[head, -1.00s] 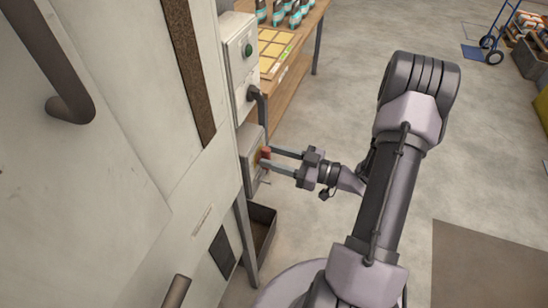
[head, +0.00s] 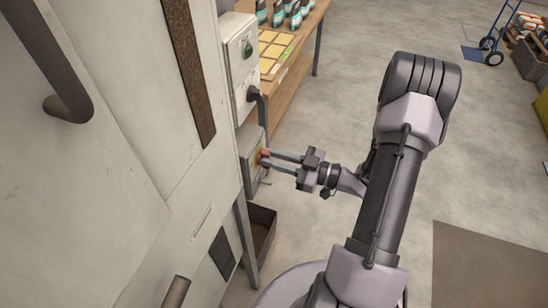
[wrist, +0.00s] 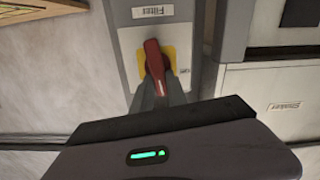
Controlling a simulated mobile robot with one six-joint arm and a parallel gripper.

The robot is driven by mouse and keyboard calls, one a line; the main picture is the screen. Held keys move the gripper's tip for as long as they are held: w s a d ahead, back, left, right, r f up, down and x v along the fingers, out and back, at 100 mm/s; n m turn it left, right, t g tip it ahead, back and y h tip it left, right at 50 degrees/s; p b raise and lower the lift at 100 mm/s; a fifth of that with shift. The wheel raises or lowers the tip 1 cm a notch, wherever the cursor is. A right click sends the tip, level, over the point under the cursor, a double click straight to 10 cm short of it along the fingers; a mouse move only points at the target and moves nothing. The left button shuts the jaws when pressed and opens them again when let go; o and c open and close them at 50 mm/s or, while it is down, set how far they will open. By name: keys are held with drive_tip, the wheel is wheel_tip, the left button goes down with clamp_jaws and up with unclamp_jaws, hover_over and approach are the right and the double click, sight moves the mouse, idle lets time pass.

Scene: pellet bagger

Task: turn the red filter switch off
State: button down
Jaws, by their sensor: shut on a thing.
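The red filter switch (head: 266,154) sits on a grey box (head: 252,172) on the side of the machine. In the wrist view, the red handle (wrist: 153,58) lies over a yellow plate (wrist: 170,56), nearly upright in the picture with a slight tilt. A "Filter" label (wrist: 153,12) appears upside down above it, and a small "Off" mark is to its right. My gripper (head: 268,159) reaches in from the right, its two fingers shut on the red handle. In the wrist view the fingers (wrist: 161,92) hold the handle's near end from both sides.
A box with a green button (head: 248,50) and a black knob (head: 253,94) are above the filter box. A wooden table (head: 290,72) with bottles stands behind. A dark bin (head: 262,232) is on the floor below.

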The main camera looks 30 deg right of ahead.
drive_tip(key=shift+s+a+f+n+b, duration=0.25)
drive_tip(key=shift+n+b, duration=1.35)
drive_tip(key=shift+n, duration=1.05)
drive_tip(key=shift+s+a+f+n+b, duration=0.1)
drive_tip(key=shift+f+n+b, duration=0.25)
drive_tip(key=shift+n+b, duration=1.75)
drive_tip(key=shift+s+a+f+n+b, duration=0.2)
drive_tip(key=shift+n+b, duration=0.85)
drive_tip(key=shift+n, duration=2.1)
drive_tip(key=shift+w+n, duration=0.1)
drive_tip(key=shift+n, duration=0.2)
drive_tip(key=c, duration=1.3)
unclamp_jaws()
drive_tip(key=shift+p+v, duration=2.1)
drive_tip(key=shift+v, duration=6.6)
